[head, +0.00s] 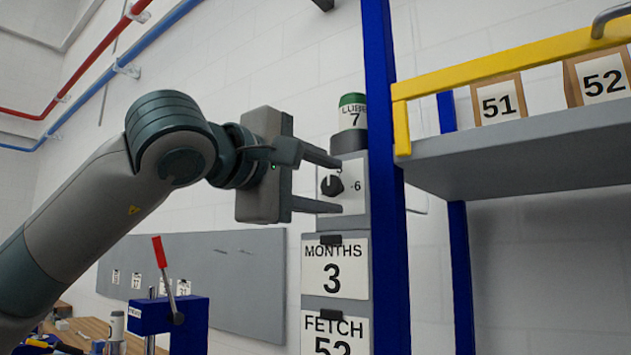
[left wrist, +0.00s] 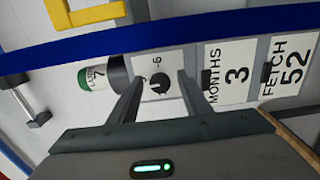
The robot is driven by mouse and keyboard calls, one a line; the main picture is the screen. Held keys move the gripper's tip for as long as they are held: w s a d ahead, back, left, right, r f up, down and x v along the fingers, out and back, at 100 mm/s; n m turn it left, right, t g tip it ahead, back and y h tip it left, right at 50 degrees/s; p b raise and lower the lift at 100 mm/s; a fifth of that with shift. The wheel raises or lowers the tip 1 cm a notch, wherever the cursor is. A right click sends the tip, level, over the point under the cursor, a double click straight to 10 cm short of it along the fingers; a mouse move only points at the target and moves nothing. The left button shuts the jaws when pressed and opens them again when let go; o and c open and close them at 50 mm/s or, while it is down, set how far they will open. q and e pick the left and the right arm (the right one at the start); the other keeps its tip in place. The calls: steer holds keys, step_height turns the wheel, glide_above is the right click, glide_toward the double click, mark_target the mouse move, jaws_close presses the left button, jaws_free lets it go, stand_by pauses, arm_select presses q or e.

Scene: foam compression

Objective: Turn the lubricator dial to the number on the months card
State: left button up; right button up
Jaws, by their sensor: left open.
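The lubricator dial (head: 331,186) is a small black knob on a pale plate, with a 6 printed to its right in the head view. It also shows in the left wrist view (left wrist: 160,86). The lubricator (head: 352,118), a white and green can marked 7, stands above the plate. The months card (head: 345,283) below reads 3. My left gripper (head: 341,186) is open, its fingers pointing at the plate, one above and one below the dial. In the left wrist view the dial lies between the fingertips. I cannot tell whether they touch the plate. My right gripper is not in view.
A blue post (head: 386,200) stands close to the right of the plate. A shelf (head: 520,152) with a yellow rail and boxes marked 51 and 52 is beyond it. The fetch card (head: 335,330) hangs below, reading 52. A blue device with a red lever (head: 160,252) is lower left.

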arm_select(q)
steer(key=shift+s, duration=0.1)
steer(key=shift+s+a, duration=0.4)
steer(key=b+v, duration=0.3)
steer(key=v, duration=1.3)
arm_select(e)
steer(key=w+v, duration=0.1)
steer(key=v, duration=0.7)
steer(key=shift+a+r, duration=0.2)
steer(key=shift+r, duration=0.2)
arm_select(q)
steer(key=shift+s, duration=0.1)
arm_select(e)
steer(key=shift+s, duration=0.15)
